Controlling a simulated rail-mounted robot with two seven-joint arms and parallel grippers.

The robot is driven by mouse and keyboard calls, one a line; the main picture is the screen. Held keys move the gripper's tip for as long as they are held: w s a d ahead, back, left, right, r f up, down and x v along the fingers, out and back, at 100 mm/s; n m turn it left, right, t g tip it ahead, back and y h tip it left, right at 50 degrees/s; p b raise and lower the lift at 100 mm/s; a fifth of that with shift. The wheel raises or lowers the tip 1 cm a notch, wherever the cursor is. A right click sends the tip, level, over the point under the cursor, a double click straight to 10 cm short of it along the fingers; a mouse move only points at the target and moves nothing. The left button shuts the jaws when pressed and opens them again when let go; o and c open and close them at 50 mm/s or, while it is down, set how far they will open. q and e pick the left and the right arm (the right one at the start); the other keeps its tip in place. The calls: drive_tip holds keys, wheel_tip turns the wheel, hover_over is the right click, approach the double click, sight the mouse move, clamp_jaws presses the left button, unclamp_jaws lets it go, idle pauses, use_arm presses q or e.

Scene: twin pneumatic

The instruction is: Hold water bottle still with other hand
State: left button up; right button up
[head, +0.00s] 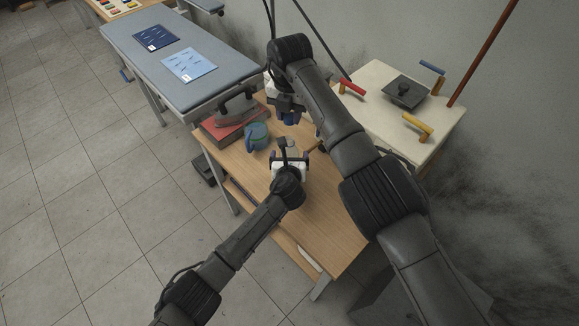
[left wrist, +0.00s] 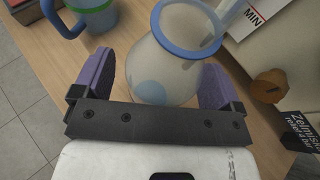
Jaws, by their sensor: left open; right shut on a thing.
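A clear, rounded bottle with a blue rim (left wrist: 165,62) is in the left wrist view, its open mouth toward the top. It stands between the two purple fingers of my left gripper (left wrist: 165,88), with the right finger close beside it. In the head view my left gripper (head: 290,158) is over the wooden table, open, and the bottle is mostly hidden there. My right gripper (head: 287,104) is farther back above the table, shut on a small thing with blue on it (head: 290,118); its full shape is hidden.
A blue mug (head: 256,135) stands left of the bottle and also shows in the left wrist view (left wrist: 88,18). An iron (head: 236,105) rests on a red box (head: 232,122) behind it. A brown cylindrical piece (left wrist: 268,86) lies right of my left gripper. The table's front is clear.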

use_arm(q)
drive_tip(key=shift+w+f, duration=0.1)
drive_tip(key=shift+w, duration=0.1)
drive_tip(key=shift+c, duration=0.3)
drive_tip(key=c, duration=1.3)
use_arm(e)
drive_tip(key=shift+f, duration=2.55)
drive_tip(key=shift+f, duration=0.85)
drive_tip(key=shift+f, duration=0.6)
use_arm(q)
clamp_jaws()
use_arm(e)
drive_tip(key=m, duration=0.6)
drive_tip(key=shift+m, duration=0.3)
